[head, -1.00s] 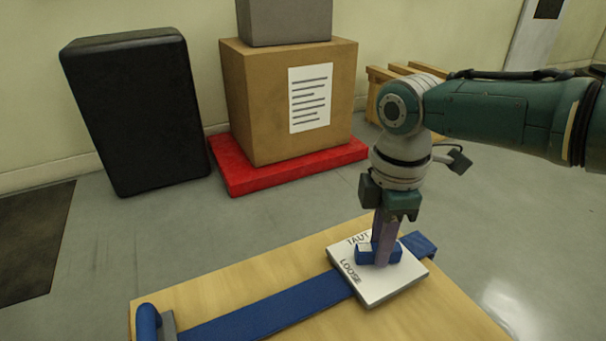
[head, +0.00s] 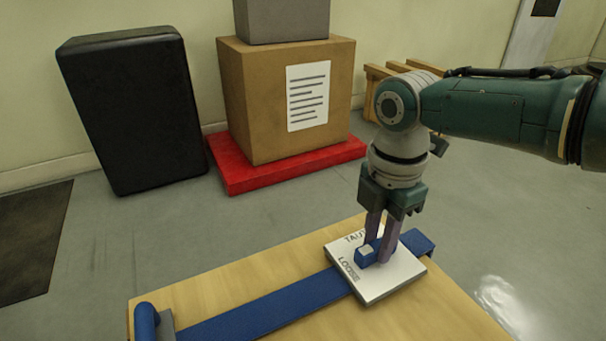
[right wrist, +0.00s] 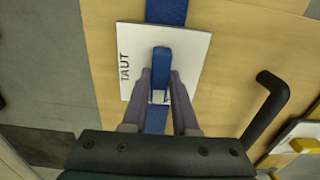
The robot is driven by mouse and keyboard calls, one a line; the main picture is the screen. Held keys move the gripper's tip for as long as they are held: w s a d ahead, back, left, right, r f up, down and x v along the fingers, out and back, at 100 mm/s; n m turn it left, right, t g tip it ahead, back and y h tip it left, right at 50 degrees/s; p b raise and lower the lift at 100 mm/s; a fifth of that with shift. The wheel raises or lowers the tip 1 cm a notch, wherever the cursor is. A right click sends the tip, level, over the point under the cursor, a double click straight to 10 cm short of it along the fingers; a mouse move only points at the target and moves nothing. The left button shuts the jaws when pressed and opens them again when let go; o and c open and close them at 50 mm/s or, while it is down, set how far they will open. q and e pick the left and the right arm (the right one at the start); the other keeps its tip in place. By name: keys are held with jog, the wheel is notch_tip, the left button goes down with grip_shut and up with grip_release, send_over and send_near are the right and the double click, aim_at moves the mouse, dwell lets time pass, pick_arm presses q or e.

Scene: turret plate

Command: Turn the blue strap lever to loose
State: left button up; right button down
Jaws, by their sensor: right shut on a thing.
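The blue strap lever (head: 366,254) sits on a white plate (head: 385,282) lettered TAUT on its far edge and LOOSE on its left edge. My right gripper (head: 378,252) is shut on the lever from above, one finger on each side. In the right wrist view, the lever (right wrist: 161,66) lies roughly in line with the blue strap, its pale tip between the fingertips (right wrist: 159,92). TAUT shows to its left there; LOOSE is out of sight behind the gripper. My left gripper is not in view.
The blue strap (head: 265,307) runs across the wooden top (head: 235,275) to a blue, rounded piece (head: 147,322) at the left. A black handle (right wrist: 266,103) stands beside the plate in the wrist view. Behind are a cardboard box (head: 255,100) on a red base (head: 235,178) and a black case (head: 125,110).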

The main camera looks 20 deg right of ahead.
aim_at(378, 245)
jog(key=c, duration=0.7)
grip_release()
notch_tip(378, 245, up, 9)
jog(key=p, duration=0.6)
jog(key=shift+f, duration=0.15)
jog(key=shift+r+p, duration=0.5)
jog(key=shift+r, duration=0.15)
